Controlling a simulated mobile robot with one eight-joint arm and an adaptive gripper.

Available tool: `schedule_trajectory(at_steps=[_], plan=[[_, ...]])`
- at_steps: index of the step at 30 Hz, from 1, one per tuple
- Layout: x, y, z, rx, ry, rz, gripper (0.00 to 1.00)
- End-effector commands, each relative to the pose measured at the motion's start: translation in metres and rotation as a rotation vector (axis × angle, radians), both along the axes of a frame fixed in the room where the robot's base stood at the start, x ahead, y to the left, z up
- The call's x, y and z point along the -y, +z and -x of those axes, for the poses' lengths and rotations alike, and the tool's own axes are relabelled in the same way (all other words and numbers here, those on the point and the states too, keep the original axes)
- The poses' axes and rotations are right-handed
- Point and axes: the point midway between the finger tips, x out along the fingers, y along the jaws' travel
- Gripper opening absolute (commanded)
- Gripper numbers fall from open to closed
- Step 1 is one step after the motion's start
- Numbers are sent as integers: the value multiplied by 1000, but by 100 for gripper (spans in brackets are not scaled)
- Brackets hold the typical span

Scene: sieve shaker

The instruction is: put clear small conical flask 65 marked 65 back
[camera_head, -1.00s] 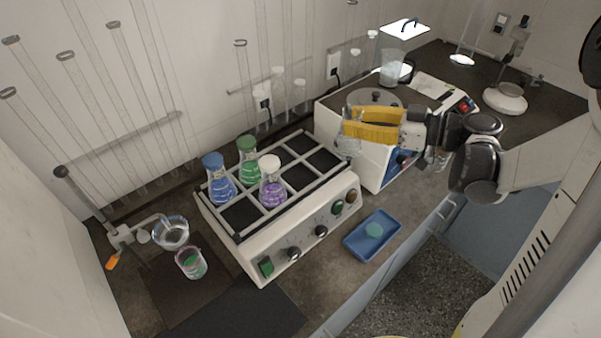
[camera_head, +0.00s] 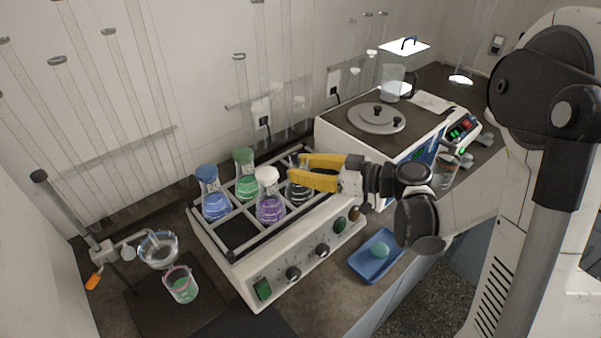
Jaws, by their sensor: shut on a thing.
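My gripper (camera_head: 298,170), with yellow fingers, is shut on a clear small conical flask (camera_head: 298,190). The flask is upright, partly hidden by the fingers, and its marking cannot be read. It is at the shaker's rack (camera_head: 262,222), in or just over the compartment right of the purple flask (camera_head: 269,196). Whether its base rests on the platform cannot be told. A blue flask (camera_head: 214,194) and a green flask (camera_head: 246,174) stand in the rack, left of and behind the purple one.
A white device with a round lid (camera_head: 377,118) stands behind my arm. A blue tray (camera_head: 376,256) lies in front of the shaker. A beaker (camera_head: 180,284) and a stand with a glass bowl (camera_head: 158,250) are at left. The front-left rack compartment (camera_head: 238,232) is empty.

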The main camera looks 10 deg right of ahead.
Motion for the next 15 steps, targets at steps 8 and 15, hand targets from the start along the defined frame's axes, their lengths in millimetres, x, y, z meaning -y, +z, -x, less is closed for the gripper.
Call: schedule_trajectory(at_steps=[8,15], plan=[[0,-1,0,0,0,0,0],[0,-2,0,0,0,0,51]])
